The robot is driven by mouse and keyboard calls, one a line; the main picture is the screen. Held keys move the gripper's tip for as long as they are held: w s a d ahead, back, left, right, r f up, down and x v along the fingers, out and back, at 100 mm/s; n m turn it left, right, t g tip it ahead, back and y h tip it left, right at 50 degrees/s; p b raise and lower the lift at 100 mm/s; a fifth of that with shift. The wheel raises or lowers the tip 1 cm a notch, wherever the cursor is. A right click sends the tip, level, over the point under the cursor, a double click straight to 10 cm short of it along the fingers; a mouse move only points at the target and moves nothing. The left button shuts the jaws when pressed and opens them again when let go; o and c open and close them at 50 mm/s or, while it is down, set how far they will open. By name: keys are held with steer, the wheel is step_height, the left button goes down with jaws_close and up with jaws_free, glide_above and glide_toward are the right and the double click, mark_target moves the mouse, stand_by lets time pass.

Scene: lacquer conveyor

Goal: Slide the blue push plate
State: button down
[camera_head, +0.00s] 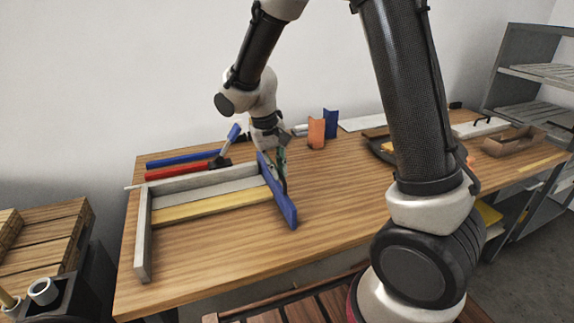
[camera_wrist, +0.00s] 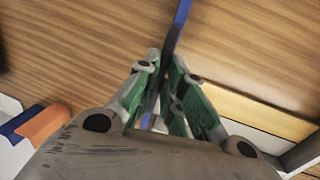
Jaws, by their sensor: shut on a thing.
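The blue push plate (camera_head: 277,193) stands upright on edge at the right end of a low grey frame on the wooden table. My gripper (camera_head: 279,166) is at the plate's rear part, pointing down at it. In the wrist view the green-padded fingers (camera_wrist: 163,92) are closed around the thin blue plate (camera_wrist: 177,25), which runs between them and past their tips. The frame's grey left wall (camera_head: 143,235) and grey back rail are visible. A yellow strip (camera_head: 213,206) and a grey strip lie inside it, reaching close to the plate. The fingers hide the gripped part.
Red and blue rods (camera_head: 180,171) and a blue-handled tool (camera_head: 230,138) lie behind the frame. Orange (camera_head: 316,132) and blue (camera_head: 330,123) pieces stand behind my gripper. A dark tray (camera_head: 382,148) sits farther right. The table (camera_head: 345,195) right of the plate is clear.

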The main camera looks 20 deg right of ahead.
steer(key=c, duration=1.5)
jaws_free()
steer(key=shift+a, duration=0.1)
steer(key=r, duration=0.4)
steer(key=a+r, duration=0.1)
steer(key=r, duration=0.3)
steer(key=a+r, duration=0.1)
steer(key=r, duration=0.2)
steer(key=shift+a+r, duration=0.15)
steer(key=shift+r, duration=0.25)
